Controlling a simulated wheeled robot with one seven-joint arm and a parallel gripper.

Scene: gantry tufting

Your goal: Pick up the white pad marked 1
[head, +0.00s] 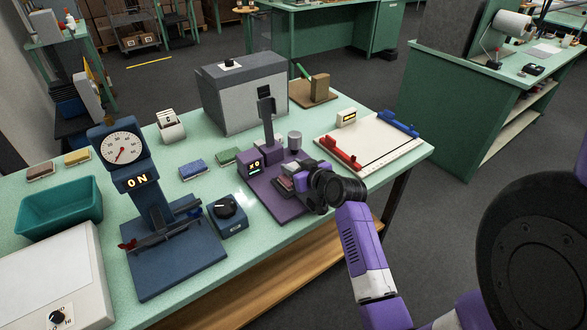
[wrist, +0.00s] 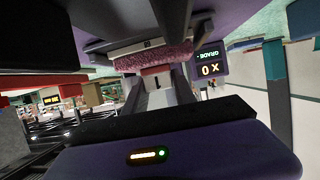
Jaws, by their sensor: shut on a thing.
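In the wrist view, a pad with a pink fuzzy pile (wrist: 152,58) sits at my jaws. Its pale edge strip carries a small dark mark that I cannot read. My gripper (wrist: 160,80) is shut on this pad. In the head view, my gripper (head: 300,185) is over the purple machine (head: 270,205), with the pinkish pad (head: 286,184) at its fingertips. The gripper hides part of the pad. I cannot tell whether the pad is clear of the machine. I see no readable 1 in either view.
The machine's display (head: 254,167) reads X0. A blue dial scale (head: 125,150) showing ON and a blue knob box (head: 228,212) stand to the left. A white board (head: 375,140) with red and blue clamps lies right. Blue (head: 193,169) and green (head: 228,156) pads lie behind.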

